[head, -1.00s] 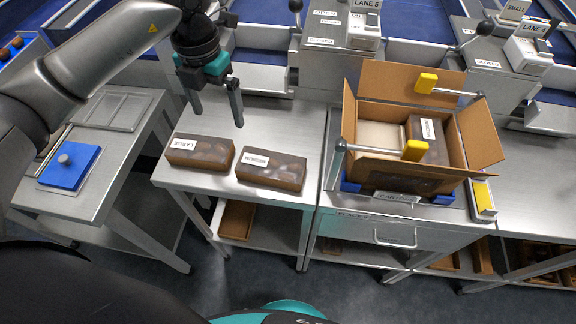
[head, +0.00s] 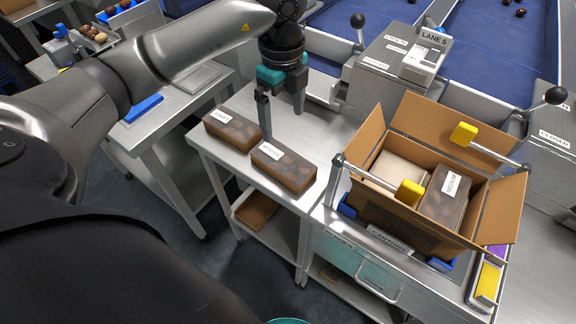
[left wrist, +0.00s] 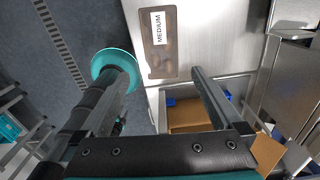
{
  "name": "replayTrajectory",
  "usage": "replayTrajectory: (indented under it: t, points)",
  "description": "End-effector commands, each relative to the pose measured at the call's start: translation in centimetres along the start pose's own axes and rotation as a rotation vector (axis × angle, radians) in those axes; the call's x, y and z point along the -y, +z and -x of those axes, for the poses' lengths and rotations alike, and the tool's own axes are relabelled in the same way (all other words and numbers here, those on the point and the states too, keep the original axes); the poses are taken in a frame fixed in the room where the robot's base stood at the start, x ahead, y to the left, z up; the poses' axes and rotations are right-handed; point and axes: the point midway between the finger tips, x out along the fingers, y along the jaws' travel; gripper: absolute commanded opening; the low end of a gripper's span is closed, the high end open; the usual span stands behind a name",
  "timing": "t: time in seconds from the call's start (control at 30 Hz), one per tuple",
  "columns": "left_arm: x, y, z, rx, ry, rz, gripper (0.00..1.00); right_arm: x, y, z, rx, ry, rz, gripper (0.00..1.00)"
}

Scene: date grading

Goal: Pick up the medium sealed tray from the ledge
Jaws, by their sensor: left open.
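Two dark sealed trays with white labels rest on the metal ledge (head: 212,147). One is the left tray (head: 240,137) and the other is the right tray (head: 291,177). Their labels are too small to read in the head view. My left gripper (head: 282,122) is open and empty, above the ledge and just behind the right tray. In the left wrist view a tray labelled MEDIUM (left wrist: 158,63) lies beyond the open fingers (left wrist: 166,76), apart from them. I cannot tell which of the two it is. My right gripper is not in view.
An open carton (head: 385,210) holding another labelled tray (head: 432,205) stands at the right, with yellow-tipped posts (head: 409,192) beside it. A LANE 5 machine (head: 392,75) stands behind. A side table (head: 150,135) is at the left. The ledge behind the trays has some bare room.

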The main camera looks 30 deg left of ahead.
Motion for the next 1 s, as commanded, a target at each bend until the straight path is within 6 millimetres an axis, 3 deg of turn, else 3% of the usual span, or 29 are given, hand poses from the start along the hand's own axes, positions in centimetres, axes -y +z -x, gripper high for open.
replayTrajectory:
  t: [0.2, 0.4, 0.67, 1.0]
  points:
    - [-0.2, 0.0, -4.7, 0.000, 0.008, 0.000, 1.00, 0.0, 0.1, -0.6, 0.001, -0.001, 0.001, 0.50]
    - [-0.1, 0.0, -8.2, 0.000, 0.005, -0.002, 1.00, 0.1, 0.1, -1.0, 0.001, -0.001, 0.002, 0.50]
    - [0.0, 0.1, -10.1, 0.000, 0.002, -0.003, 1.00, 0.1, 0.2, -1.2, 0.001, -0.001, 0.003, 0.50]
    - [0.2, 0.3, -14.4, 0.000, 0.003, -0.003, 1.00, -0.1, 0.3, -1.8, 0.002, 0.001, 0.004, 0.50]
